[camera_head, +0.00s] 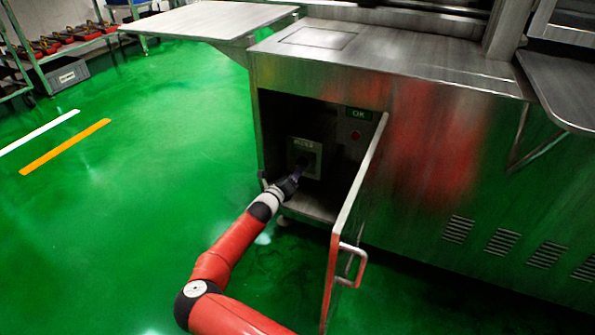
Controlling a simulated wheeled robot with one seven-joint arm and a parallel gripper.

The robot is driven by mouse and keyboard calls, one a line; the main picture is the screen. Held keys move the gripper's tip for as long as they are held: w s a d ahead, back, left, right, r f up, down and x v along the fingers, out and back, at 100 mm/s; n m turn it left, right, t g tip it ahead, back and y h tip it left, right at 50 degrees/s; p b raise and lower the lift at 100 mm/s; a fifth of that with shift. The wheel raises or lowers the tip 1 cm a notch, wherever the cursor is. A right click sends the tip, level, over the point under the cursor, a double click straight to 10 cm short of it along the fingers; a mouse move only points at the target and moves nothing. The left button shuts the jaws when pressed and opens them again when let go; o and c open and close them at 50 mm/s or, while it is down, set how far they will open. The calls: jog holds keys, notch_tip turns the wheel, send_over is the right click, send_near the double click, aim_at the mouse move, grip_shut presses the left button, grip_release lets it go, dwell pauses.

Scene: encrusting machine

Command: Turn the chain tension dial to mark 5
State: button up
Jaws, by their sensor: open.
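The steel machine (440,150) has an open compartment with a dark inside. A small light-coloured plate (312,150), which looks like the dial's mount, sits on the compartment's back wall. My gripper (302,168) reaches into the compartment at the lower part of this plate. It is open, but its fingers are small and dark here. I cannot tell whether they touch the dial. The dial itself is mostly hidden by the gripper, and its marks are too small to read.
A green "OK" sign (358,114) and a red button (355,135) are inside. A steel table (205,20) juts out above left.

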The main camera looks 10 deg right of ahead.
jog(key=x, duration=0.3)
jog(key=shift+w+d, duration=0.2)
jog(key=shift+w, duration=0.05)
jog(key=c, duration=1)
